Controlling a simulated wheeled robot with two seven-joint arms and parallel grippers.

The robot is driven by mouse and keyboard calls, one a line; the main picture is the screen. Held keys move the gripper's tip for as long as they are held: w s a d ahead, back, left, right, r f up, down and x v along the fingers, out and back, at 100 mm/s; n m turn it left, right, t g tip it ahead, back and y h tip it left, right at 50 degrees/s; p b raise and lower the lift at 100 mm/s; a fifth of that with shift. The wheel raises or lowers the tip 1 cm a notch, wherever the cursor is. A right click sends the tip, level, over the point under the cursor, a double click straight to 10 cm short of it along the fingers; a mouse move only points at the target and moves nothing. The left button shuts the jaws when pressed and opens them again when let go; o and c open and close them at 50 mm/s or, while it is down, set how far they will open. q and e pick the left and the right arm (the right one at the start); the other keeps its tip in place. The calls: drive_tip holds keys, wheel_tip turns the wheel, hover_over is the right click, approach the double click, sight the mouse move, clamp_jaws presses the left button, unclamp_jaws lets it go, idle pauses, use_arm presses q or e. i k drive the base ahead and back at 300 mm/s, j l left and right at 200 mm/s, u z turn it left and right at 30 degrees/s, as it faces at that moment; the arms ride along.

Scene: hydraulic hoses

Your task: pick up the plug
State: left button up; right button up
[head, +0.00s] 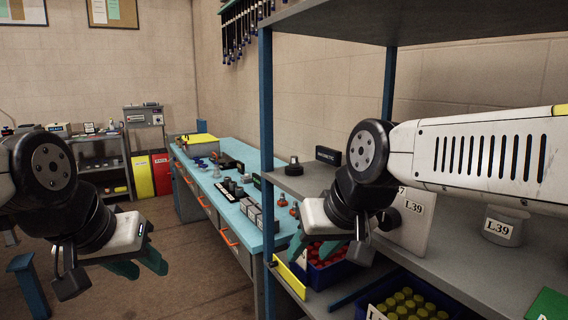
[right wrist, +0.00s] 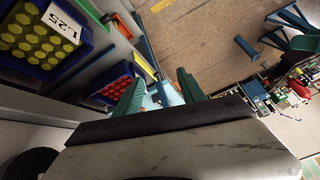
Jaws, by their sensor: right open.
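Several round red caps (head: 318,251) sit in a blue bin (head: 328,277) on the lower shelf; they may be plugs, but I cannot tell which piece is the task's plug. The red caps also show in the right wrist view (right wrist: 112,90). My right gripper (head: 315,247) is open and empty, its green fingers in front of and above the bin in the head view. In the right wrist view its fingers (right wrist: 160,92) stand apart, the left one beside the red caps. My left gripper (head: 142,266) is open and empty over the floor at the left.
Another blue bin holds yellow-green caps (head: 410,304), with a label L.25 in the wrist view (right wrist: 62,24). A blue-topped workbench (head: 225,187) stands behind. Open floor (head: 185,275) lies left.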

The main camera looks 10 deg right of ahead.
sight(293, 162)
drive_tip(key=k+l+z, duration=0.1)
drive_tip(key=k, duration=1.05)
drive_tip(key=z, duration=1.6)
drive_tip(key=i+j, duration=0.15)
drive_tip(key=j, duration=0.3)
drive_tip(key=i+j, duration=0.1)
drive_tip(key=j, duration=0.35)
drive_tip(key=i+j+z, duration=0.1)
drive_tip(key=j, duration=0.3)
drive_tip(key=i+j, duration=0.15)
drive_tip(key=j, duration=0.3)
drive_tip(key=i+j, duration=0.1)
drive_tip(key=j, duration=0.35)
